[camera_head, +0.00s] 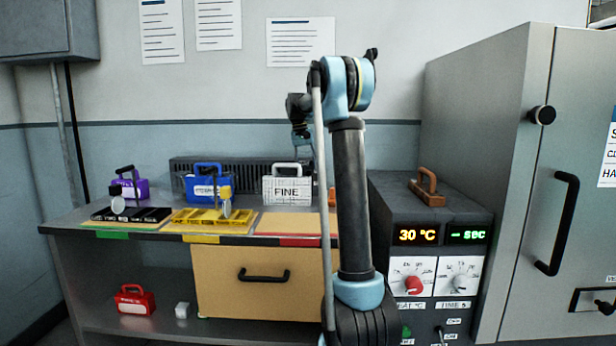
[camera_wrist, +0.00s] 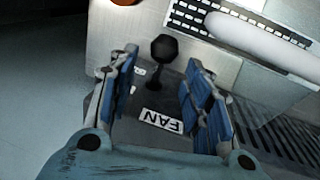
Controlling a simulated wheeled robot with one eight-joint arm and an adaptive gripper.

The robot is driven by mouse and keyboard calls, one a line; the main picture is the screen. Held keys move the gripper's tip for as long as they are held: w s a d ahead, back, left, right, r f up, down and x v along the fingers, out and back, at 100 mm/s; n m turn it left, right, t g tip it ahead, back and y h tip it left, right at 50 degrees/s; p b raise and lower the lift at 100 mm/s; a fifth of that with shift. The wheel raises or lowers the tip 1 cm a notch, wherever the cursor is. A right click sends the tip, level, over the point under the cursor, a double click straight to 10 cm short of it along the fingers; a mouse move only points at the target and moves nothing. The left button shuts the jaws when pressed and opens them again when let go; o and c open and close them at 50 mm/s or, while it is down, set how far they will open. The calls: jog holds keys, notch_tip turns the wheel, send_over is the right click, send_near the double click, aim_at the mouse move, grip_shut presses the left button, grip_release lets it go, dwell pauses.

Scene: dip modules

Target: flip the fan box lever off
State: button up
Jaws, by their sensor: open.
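In the wrist view the fan box (camera_wrist: 130,133) is a dark grey block with a white FAN label (camera_wrist: 161,120). Its lever (camera_wrist: 164,52) has a black ball knob on a thin stem. My gripper (camera_wrist: 162,64) is open. Its blue-padded fingers stand one on each side of the lever and label, with clear space to the knob on both sides. I cannot tell how far the fingertips are from the box. In the head view my arm stands in front of that area, and I cannot make out the fan box there.
The bench holds a black tray (camera_head: 99,219), a yellow tray (camera_head: 179,226), and purple (camera_head: 137,189), blue (camera_head: 199,191) and white FINE (camera_head: 287,190) modules. An oven-like unit (camera_head: 427,268) with dials and a tall grey cabinet (camera_head: 480,130) stand at the right.

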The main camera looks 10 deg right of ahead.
aim_at(308, 173)
jog(key=shift+d+f, duration=0.15)
jog(key=shift+f, duration=0.6)
jog(key=shift+d+f, duration=0.1)
jog(key=shift+f, duration=0.65)
grip_shut()
